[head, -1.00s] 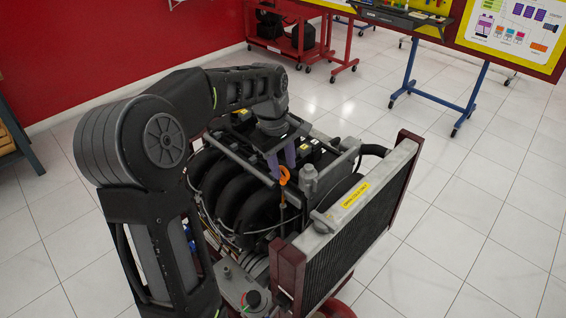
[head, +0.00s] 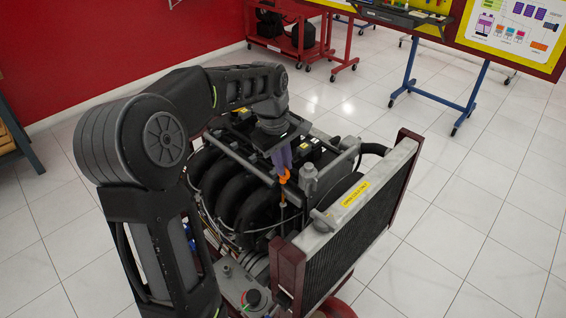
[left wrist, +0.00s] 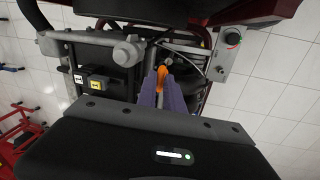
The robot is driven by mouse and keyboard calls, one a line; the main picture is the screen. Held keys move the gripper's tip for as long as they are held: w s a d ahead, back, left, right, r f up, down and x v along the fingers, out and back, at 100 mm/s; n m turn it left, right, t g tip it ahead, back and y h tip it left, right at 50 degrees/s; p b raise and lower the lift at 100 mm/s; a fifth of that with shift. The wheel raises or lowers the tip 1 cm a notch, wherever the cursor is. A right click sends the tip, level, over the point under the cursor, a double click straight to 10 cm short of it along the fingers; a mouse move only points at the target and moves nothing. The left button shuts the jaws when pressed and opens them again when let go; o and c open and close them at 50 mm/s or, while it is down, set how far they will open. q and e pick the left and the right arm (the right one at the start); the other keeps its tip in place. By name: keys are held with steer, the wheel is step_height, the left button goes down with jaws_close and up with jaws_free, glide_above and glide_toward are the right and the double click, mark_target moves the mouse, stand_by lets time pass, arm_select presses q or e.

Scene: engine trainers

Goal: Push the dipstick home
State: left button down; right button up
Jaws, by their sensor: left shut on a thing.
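The dipstick has an orange handle (head: 285,178) above a thin tube (head: 281,205) at the front of the engine (head: 240,190). My left gripper (head: 282,160) reaches down from above, its purple fingers shut on the handle. The fingers cover the upper part of the handle, and its loop is largely hidden. In the left wrist view the orange handle (left wrist: 161,76) shows between the purple fingertips (left wrist: 162,92). I cannot tell how far the dipstick sits in its tube. My right gripper is not in view.
The radiator (head: 365,220) with a yellow label stands just right of the dipstick. A metal filler neck (head: 309,180) rises close to the fingers. Black intake pipes lie left of it. A red cart (head: 300,40) and a blue-legged board stand behind, with open tiled floor around.

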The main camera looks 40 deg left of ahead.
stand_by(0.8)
arm_select(q)
step_height(320, 180, down, 10)
steer(key=b, duration=0.6)
steer(key=shift+r, duration=0.25)
steer(key=shift+s+d+r, duration=0.1)
steer(key=c, duration=1.5)
jaws_free()
steer(key=shift+o, duration=0.2)
step_height(320, 180, up, 8)
steer(key=s+b, duration=0.1)
steer(key=shift+a, duration=0.2)
steer(key=shift+f, duration=0.2)
